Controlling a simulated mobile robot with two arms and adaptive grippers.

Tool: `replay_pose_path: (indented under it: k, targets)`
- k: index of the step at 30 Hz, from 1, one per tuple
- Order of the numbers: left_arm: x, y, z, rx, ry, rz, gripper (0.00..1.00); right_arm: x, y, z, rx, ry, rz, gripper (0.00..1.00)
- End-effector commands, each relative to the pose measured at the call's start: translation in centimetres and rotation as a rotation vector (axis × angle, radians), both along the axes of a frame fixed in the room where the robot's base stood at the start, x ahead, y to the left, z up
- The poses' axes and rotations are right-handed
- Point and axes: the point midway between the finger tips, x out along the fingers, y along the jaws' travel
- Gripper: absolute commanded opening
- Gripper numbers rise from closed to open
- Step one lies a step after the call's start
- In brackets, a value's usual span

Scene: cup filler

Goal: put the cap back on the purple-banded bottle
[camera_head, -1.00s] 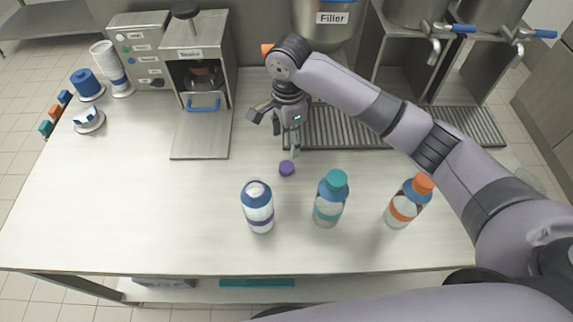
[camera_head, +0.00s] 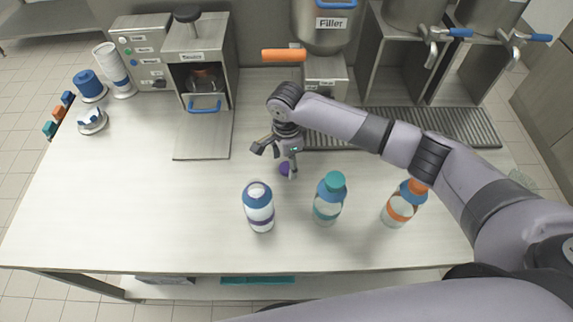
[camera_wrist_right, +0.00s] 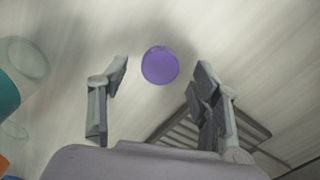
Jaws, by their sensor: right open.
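The purple cap (camera_head: 284,169) lies on the table behind the bottles, partly hidden by my right gripper in the head view. In the right wrist view the cap (camera_wrist_right: 160,65) shows whole, just beyond and between the fingertips. The purple-banded bottle (camera_head: 259,208) stands upright and uncapped in front of the cap, with a blue shoulder and white body. My right gripper (camera_head: 274,161) is open and empty, its fingers close around the cap's place; it also shows in the right wrist view (camera_wrist_right: 161,72). My left gripper is not in view.
A teal-capped bottle (camera_head: 328,199) and an orange-capped bottle (camera_head: 404,205) stand to the right. A sealer machine (camera_head: 199,75) and the filler (camera_head: 325,40) stand at the back. A drip grate (camera_head: 460,127) lies at the back right.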

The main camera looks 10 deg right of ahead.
Motion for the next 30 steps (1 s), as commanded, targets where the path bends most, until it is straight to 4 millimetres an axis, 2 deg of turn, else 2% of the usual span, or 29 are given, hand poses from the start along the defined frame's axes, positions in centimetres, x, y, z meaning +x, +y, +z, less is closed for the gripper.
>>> replay_pose_path:
  k: [5,15,30]
  targets:
    - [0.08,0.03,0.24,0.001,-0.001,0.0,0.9,-0.02,-0.02,-1.47,0.0,-0.001,0.0,0.58]
    - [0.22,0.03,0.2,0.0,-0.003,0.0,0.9,0.01,-0.02,-1.52,0.0,-0.001,0.001,0.57]
    - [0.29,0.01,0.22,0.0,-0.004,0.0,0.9,0.02,-0.02,-1.48,0.0,-0.001,0.001,0.25]
